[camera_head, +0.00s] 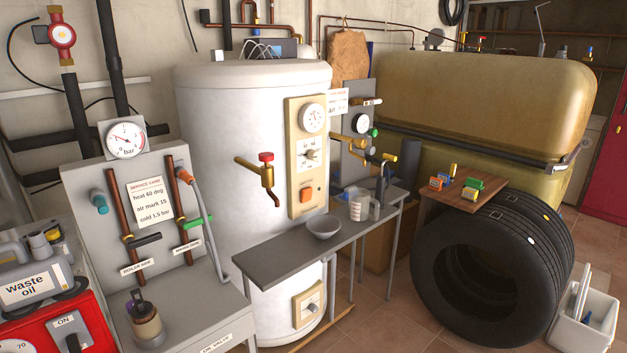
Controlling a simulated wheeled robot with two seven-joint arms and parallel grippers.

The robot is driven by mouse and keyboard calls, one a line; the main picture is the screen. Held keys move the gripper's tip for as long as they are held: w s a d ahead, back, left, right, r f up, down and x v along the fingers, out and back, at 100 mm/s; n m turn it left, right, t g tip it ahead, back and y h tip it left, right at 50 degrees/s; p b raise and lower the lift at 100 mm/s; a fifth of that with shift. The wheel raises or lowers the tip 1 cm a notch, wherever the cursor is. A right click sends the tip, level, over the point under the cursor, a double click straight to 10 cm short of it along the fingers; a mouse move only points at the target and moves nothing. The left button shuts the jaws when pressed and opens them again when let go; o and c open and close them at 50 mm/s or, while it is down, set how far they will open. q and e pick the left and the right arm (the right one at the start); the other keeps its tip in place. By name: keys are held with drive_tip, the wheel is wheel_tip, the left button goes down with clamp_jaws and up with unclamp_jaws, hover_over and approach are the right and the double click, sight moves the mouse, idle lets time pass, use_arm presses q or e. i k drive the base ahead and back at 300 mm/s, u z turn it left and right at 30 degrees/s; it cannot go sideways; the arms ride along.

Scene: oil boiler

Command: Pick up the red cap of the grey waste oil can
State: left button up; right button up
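The grey waste oil can (38,262), with a white "waste oil" label (25,288), sits at the far left on top of a red machine. Its dark grey handle is at its upper left, and a grey spout-like part (40,245) with a small yellowish piece beside it rises from its top. I cannot make out a red cap on the can. The left edge of the picture cuts off part of the can. Neither of my grippers shows in the head view.
The red machine (95,322) has an "ON" switch. A grey panel with pipes and a pressure gauge (125,138) stands right of the can. A white boiler (225,125), a narrow grey shelf (275,262), a tan tank (480,90) and black tyres (470,285) fill the rest.

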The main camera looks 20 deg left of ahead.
sight(26, 280)
drive_tip(key=i, duration=2.3)
drive_tip(key=u, duration=4.05)
